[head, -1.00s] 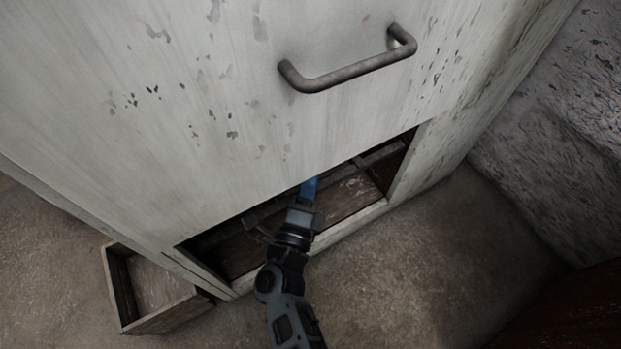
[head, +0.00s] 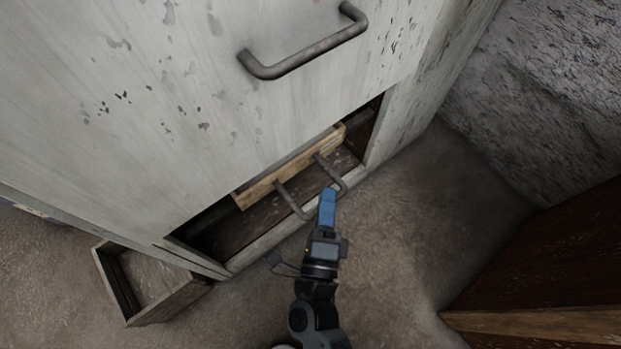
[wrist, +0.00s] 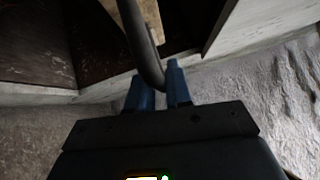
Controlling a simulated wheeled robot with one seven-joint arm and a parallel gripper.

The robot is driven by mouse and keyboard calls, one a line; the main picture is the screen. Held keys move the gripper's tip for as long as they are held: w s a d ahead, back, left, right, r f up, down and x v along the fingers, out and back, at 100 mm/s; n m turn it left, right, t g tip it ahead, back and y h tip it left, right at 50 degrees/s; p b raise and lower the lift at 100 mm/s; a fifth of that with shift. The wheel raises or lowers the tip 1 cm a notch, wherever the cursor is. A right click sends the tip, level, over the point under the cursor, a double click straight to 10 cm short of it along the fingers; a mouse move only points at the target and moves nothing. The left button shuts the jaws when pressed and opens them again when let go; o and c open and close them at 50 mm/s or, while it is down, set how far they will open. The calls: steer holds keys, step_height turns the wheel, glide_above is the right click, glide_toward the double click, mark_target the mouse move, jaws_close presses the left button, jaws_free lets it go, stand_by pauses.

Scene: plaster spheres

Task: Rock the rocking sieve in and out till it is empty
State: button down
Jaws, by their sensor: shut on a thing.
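The rocking sieve (head: 262,188) shows as a pale wooden frame with a bent grey handle (head: 296,203), partly inside the low opening of the white cabinet. Most of it is hidden behind the cabinet front. My gripper (head: 327,205), with blue fingers, is at the outer bar of the handle, just in front of the opening. In the wrist view the handle (wrist: 141,45) runs down between the two blue fingertips (wrist: 160,82), and my gripper is shut on it. Whether anything lies in the sieve cannot be seen.
The white cabinet (head: 200,110) has a fixed-looking grey handle (head: 305,53) above the opening. A small open wooden box (head: 150,281) stands on the floor at its left. A rough wall (head: 555,90) and dark wooden furniture (head: 550,260) lie at right. Floor in front is clear.

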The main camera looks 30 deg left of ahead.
steer(key=shift+s+d+f, duration=0.15)
steer(key=shift+d, duration=0.2)
steer(key=c, duration=1.2)
jaws_free()
steer(key=shift+o, duration=0.2)
steer(key=r+p+v, duration=0.1)
steer(key=v, duration=0.6)
steer(key=shift+s+d+f, duration=0.15)
steer(key=shift+s+f, duration=0.2)
steer(key=shift+f, duration=0.15)
